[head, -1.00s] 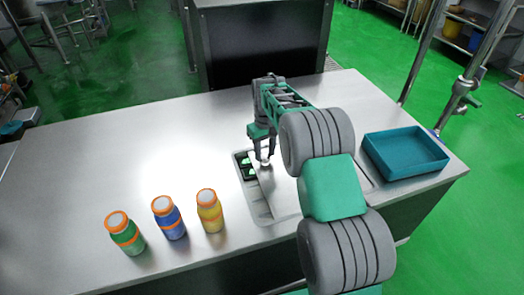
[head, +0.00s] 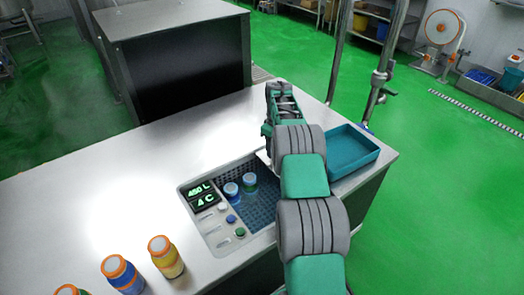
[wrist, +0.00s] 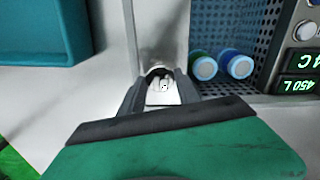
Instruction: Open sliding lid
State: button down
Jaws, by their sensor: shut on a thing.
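The compartment is uncovered and has a perforated blue-grey floor. Two bottles, one with a blue band (head: 231,190) and one with a green band (head: 250,182), stand in it; their caps also show in the wrist view. My arm hides the fingers in the head view.
A control panel (head: 203,196) with lit green readouts and buttons lies left of the compartment. A teal tray (head: 350,150) stands at the right. A yellow bottle (head: 165,257) and a blue bottle (head: 121,273) stand at the front left. The back left counter is clear.

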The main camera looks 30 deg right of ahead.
jog(key=shift+w+d, duration=0.15)
jog(key=shift+d, duration=0.45)
jog(key=c, duration=0.9)
grip_release()
jog(key=shift+o, duration=0.2)
notch_tip(320, 180, up, 8)
jog(key=shift+f, duration=0.1)
